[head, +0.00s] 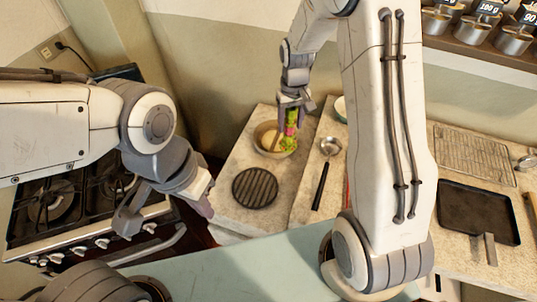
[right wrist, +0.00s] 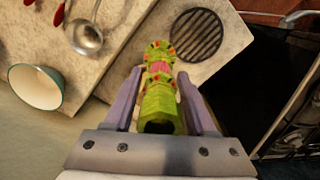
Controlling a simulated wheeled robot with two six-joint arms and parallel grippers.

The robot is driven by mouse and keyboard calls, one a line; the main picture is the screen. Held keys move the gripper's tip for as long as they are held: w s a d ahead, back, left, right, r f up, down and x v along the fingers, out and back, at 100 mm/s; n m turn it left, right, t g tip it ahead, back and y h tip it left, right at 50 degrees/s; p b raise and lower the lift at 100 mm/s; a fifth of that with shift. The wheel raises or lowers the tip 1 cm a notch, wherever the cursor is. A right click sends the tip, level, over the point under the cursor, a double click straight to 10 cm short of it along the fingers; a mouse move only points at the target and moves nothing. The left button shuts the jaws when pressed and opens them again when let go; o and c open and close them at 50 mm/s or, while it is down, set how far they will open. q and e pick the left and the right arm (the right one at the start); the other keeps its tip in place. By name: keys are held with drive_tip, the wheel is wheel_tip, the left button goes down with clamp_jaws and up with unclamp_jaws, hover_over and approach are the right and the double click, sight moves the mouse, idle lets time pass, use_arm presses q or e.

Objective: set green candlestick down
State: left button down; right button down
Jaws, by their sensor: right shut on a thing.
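The green candlestick (head: 289,142), with a pink band and red and orange dots, is in my right gripper (head: 291,108). In the right wrist view the candlestick (right wrist: 163,100) lies lengthwise between the two purple fingers of my right gripper (right wrist: 163,85), which is shut on it. In the head view it overlaps the right rim of a tan bowl (head: 262,131); I cannot tell whether its end touches the counter. My left gripper (head: 165,208) hangs near the stove's front edge; its jaw opening is not clear.
A dark round trivet (head: 255,188) lies on the counter in front of the bowl. A ladle (head: 325,165) lies to the right, and a green-rimmed bowl (right wrist: 38,88) stands beyond it. The stove (head: 75,195) is at left, a dark tray (head: 478,210) at right.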

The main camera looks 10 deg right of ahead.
sight(287, 146)
drive_tip(key=f+b, duration=0.2)
drive_tip(key=f, duration=0.2)
drive_tip(key=f+b, duration=0.3)
drive_tip(key=f, duration=0.1)
drive_tip(key=f+b, duration=0.2)
drive_tip(key=f, duration=0.2)
drive_tip(key=shift+w+b, duration=0.3)
drive_tip(key=shift+b, duration=0.05)
wheel_tip(287, 146, down, 10)
drive_tip(key=p, duration=0.2)
drive_tip(key=shift+f, duration=0.1)
drive_tip(key=c, duration=0.6)
unclamp_jaws()
drive_tip(key=shift+f, duration=0.15)
drive_tip(key=shift+c, duration=0.2)
drive_tip(key=o, duration=0.4)
